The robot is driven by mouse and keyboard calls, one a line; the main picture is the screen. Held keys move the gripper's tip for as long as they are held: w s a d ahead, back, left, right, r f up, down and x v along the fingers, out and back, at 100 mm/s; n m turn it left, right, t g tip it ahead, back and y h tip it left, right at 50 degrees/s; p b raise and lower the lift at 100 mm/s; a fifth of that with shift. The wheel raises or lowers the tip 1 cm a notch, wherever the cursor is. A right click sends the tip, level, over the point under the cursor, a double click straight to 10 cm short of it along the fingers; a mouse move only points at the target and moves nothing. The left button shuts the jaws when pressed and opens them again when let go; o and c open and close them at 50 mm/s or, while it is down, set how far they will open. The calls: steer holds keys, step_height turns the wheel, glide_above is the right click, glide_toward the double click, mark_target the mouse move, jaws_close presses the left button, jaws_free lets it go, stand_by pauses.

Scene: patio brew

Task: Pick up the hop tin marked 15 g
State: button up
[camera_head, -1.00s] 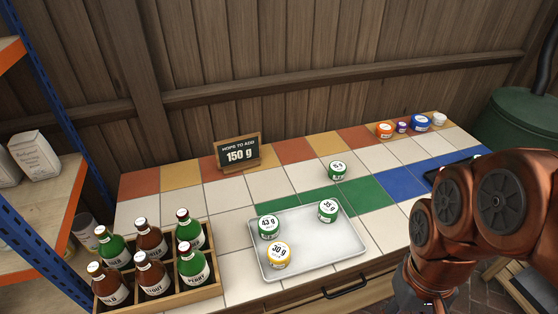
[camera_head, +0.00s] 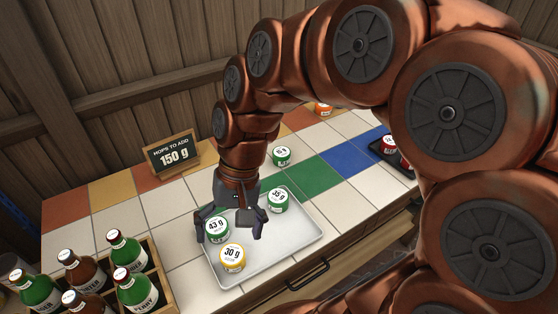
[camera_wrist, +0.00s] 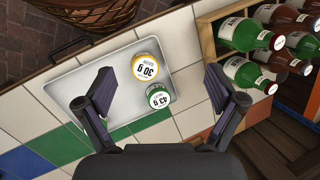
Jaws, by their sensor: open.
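A green tin (camera_head: 281,156) stands on the tiles behind the tray; its mark is too small to read surely. On the metal tray (camera_head: 300,236) stand a green tin marked 43 g (camera_head: 217,229), a yellow tin marked 30 g (camera_head: 232,257) and a green tin that seems marked 35 g (camera_head: 278,200). My gripper (camera_head: 229,234) is open and empty above the tray, in front of the green tin on the tiles. In the wrist view, the yellow tin (camera_wrist: 147,68) and the 43 g tin (camera_wrist: 159,97) show between the open fingers (camera_wrist: 158,74).
A sign reading 150 g (camera_head: 172,153) stands at the back. A wooden crate of bottles (camera_head: 160,288) is at the front left. An orange tin (camera_head: 323,109) is at the back right. Red tins (camera_head: 389,145) sit on a dark tray at right. My arm covers much of the right side.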

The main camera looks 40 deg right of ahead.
mark_target(287, 153)
steer(key=w+d+f+m+t+y+b, duration=0.25)
steer(key=w+d+m, duration=0.3)
steer(key=w, duration=0.45)
steer(key=w+d+f+m+t+y+b, duration=0.15)
steer(key=w+d+m+y+b, duration=0.35)
steer(key=w, duration=0.5)
steer(key=w+d+f+m+t+h+b, duration=0.1)
steer(key=d+f+m, duration=0.3)
steer(key=d, duration=0.5)
steer(key=w+d+f+m+t+h+b, duration=0.1)
steer(key=d+f+m+t, duration=0.3)
steer(key=d, duration=0.4)
steer(key=w+d+f+m+t+h+b, duration=0.1)
steer(key=w+d+f+m+t, duration=0.1)
steer(key=d+m, duration=0.4)
steer(key=shift+d+f+t, duration=0.15)
steer(key=shift+d+f, duration=0.15)
steer(key=shift+d, duration=0.3)
steer(key=shift+d+f+t, duration=0.2)
steer(key=shift+d+f, duration=0.15)
steer(key=shift+d, duration=0.25)
steer(key=shift+d+f+t, duration=0.15)
steer(key=shift+d+f, duration=0.15)
steer(key=shift+d, duration=0.3)
steer(key=shift+x, duration=3.75)
steer(key=shift+s+f, duration=0.15)
steer(key=c, duration=1.1)
